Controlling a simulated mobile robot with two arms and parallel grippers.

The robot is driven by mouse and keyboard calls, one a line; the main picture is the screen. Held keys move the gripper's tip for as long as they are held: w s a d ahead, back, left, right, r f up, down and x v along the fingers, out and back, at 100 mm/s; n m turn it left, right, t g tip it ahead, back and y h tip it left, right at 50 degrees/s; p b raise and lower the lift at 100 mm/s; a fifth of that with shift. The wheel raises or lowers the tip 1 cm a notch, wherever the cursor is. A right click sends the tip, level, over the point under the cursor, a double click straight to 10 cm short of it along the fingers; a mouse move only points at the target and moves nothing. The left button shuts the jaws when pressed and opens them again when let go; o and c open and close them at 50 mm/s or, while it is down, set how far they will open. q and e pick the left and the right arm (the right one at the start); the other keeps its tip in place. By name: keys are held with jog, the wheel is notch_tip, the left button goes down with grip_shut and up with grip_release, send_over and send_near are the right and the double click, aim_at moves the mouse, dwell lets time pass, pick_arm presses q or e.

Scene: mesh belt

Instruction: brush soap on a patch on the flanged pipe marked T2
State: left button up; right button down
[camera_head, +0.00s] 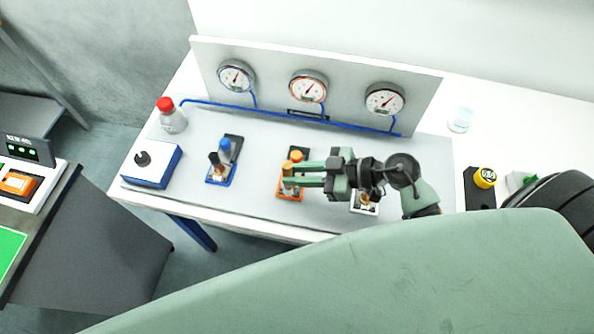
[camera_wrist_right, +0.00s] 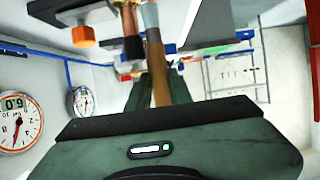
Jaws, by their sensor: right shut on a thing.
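My right gripper (camera_head: 288,178) reaches in from the right over the orange-based stand (camera_head: 290,192) in the middle of the bench. It is shut on a brush-like tool with a wooden handle and grey ferrule, seen in the right wrist view (camera_wrist_right: 158,72); its tip is out of frame. An orange-capped fitting (camera_wrist_right: 83,37) and a copper pipe with a dark end (camera_wrist_right: 129,25) are close by it. A blue-based stand (camera_head: 221,173) is to the left and a white-based stand (camera_head: 364,205) to the right, partly hidden. No T2 mark is readable. My left gripper is out of view.
Three gauges (camera_head: 308,86) stand on a back panel (camera_head: 340,72) with blue tubing. A red-capped bottle (camera_head: 172,120) and a blue-white box (camera_head: 152,164) are at left. A clear cup (camera_head: 460,121) and a yellow-topped device (camera_head: 484,177) are at right.

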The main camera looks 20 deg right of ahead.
jog(key=shift+d, duration=0.1)
jog(key=shift+w+a, duration=0.1)
jog(key=shift+a, duration=0.1)
dwell(0.7)
jog(key=shift+a, duration=0.1)
jog(key=shift+s+d, duration=0.4)
jog(key=shift+d, duration=0.3)
dwell(0.4)
jog(key=shift+w+a, duration=0.65)
jog(key=shift+a, duration=0.3)
jog(key=shift+s+d, duration=0.1)
